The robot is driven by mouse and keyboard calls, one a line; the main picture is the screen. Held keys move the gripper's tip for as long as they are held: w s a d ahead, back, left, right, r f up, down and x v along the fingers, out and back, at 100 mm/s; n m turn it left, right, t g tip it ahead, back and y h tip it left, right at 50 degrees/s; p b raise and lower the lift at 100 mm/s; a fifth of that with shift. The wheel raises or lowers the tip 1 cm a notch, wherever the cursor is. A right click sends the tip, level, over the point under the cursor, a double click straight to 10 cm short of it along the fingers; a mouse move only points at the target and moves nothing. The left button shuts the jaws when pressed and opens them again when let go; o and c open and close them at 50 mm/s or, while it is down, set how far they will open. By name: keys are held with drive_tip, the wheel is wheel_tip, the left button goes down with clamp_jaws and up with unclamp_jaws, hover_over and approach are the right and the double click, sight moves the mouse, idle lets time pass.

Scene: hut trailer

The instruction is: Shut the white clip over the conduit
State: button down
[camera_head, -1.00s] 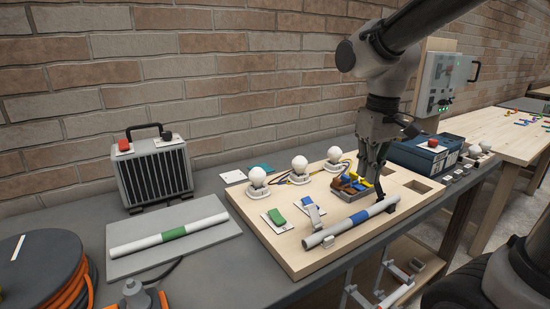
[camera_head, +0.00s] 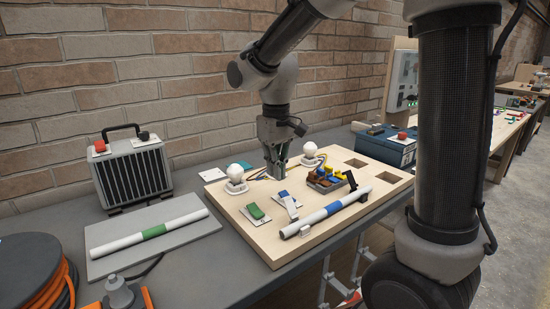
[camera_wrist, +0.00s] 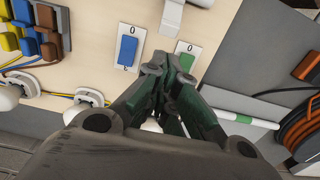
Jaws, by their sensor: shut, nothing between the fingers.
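A white conduit (camera_head: 312,220) with a blue band lies along the front of the wooden board. The white clip (camera_head: 291,208) stands open near its left end, its flap raised and tilted behind the conduit. Part of the clip also shows at the top of the wrist view (camera_wrist: 172,14). My gripper (camera_head: 277,174) is shut and empty, pointing down over the back of the board, behind the clip and apart from it. In the wrist view its fingertips (camera_wrist: 158,66) lie near the blue switch (camera_wrist: 127,49) and the green switch (camera_wrist: 187,62).
White bulbs (camera_head: 235,174) stand close by at the back, one partly hidden. A second conduit with a green band (camera_head: 110,242) lies left.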

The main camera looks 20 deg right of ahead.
drive_tip(key=shift+f, duration=2.45)
drive_tip(key=shift+s+d+f, duration=0.1)
drive_tip(key=shift+s+d, duration=0.15)
drive_tip(key=shift+s, duration=0.45)
drive_tip(key=shift+s+d+f, duration=0.1)
drive_tip(key=shift+s+d, duration=0.1)
drive_tip(key=shift+s, duration=0.5)
drive_tip(key=shift+w+r, duration=0.2)
drive_tip(key=shift+r, duration=1.1)
drive_tip(key=shift+w+r, duration=0.15)
drive_tip(key=shift+r, duration=1.15)
drive_tip(key=shift+s, duration=0.1)
drive_tip(key=s+d, duration=0.2)
drive_tip(key=s, duration=0.5)
drive_tip(key=shift+s+d, duration=0.2)
drive_tip(key=shift+s, duration=0.05)
drive_tip(key=shift+r, duration=0.15)
drive_tip(key=shift+r, duration=2.9)
